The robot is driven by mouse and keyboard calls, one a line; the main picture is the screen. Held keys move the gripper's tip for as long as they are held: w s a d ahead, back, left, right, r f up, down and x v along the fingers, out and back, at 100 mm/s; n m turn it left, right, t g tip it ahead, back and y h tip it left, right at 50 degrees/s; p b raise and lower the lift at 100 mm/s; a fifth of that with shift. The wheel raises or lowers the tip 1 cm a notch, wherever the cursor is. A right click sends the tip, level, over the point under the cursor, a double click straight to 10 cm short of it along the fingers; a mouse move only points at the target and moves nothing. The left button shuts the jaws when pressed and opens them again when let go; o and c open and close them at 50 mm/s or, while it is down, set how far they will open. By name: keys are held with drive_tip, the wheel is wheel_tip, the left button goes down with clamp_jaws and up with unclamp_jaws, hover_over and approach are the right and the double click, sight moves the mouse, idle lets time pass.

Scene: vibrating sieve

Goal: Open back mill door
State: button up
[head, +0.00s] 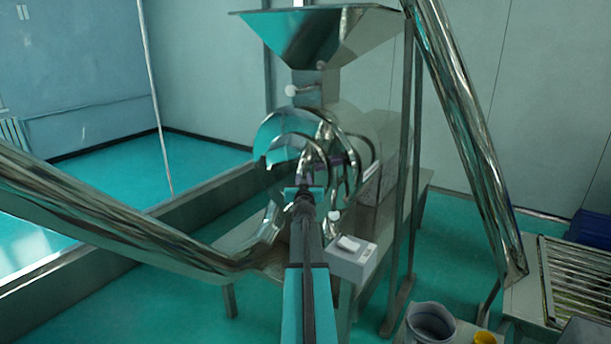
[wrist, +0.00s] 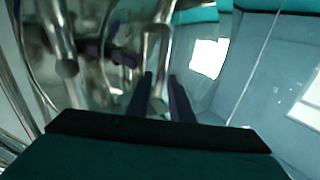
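The mill (head: 318,90) stands in the middle of the head view, under a shiny metal hopper. Its round, polished door (head: 285,135) faces me, with curved metal bars in front of its right part. My gripper (head: 308,172) is at the mill's front, close to these bars. In the wrist view, the two dark fingers of my gripper (wrist: 160,84) are apart. A shiny metal bar (wrist: 160,50) runs down toward the gap between them; whether it touches either finger I cannot tell. The door's latch or handle is hard to make out among the reflections.
A large metal tube (head: 110,215) slopes in from the left, and another (head: 465,130) slopes down at the right. A small white box (head: 352,262) sits beside my arm. A grey bucket (head: 430,325) and a slatted frame (head: 575,270) stand at lower right.

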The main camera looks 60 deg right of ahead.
sight(303, 176)
drive_tip(key=shift+x, duration=1.6)
drive_tip(key=shift+c, duration=0.3)
clamp_jaws()
